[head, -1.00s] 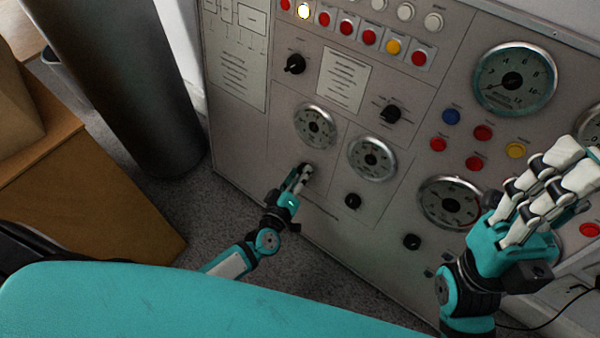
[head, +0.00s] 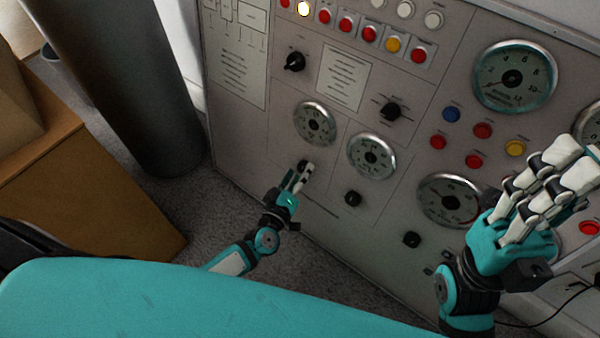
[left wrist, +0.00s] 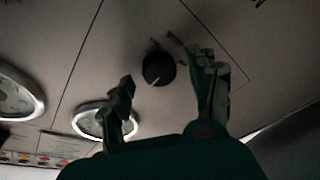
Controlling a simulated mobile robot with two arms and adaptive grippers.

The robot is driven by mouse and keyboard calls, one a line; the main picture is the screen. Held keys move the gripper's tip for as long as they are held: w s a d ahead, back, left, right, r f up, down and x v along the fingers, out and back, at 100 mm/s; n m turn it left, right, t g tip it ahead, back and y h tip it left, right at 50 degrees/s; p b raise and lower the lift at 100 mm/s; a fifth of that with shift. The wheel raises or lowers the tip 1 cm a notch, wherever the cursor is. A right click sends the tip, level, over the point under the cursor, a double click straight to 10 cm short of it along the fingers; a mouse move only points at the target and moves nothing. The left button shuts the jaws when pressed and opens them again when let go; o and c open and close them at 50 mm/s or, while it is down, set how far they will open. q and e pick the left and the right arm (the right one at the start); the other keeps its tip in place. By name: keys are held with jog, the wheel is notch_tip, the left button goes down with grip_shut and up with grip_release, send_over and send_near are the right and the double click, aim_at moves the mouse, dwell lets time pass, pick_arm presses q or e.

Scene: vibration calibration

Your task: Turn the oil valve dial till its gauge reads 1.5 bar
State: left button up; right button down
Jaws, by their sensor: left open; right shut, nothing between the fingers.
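The black dial (left wrist: 158,69) with a white pointer mark sits on the panel between the open fingers of my left gripper (left wrist: 165,85), beyond their tips; contact is not clear. In the head view my left gripper (head: 298,178) reaches to this dial (head: 305,164), which is mostly hidden by the fingers. A round gauge (head: 315,123) is just above the dial; it also shows in the left wrist view (left wrist: 103,121). Its reading and any oil label are too small to read. My right gripper (head: 568,172) is shut and empty, raised before the panel at the right.
The grey panel (head: 260,150) carries another gauge (head: 372,156) with a black knob (head: 353,198), a large gauge (head: 514,77) and several coloured buttons. A dark cylinder (head: 130,80) and a wooden cabinet (head: 90,190) stand at the left.

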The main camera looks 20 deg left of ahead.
pick_arm(q)
jog(key=s+a+r, duration=0.1)
jog(key=s, duration=1)
jog(key=shift+s+a+r, duration=0.15)
jog(key=shift+s+r, duration=0.05)
jog(key=shift+r, duration=0.05)
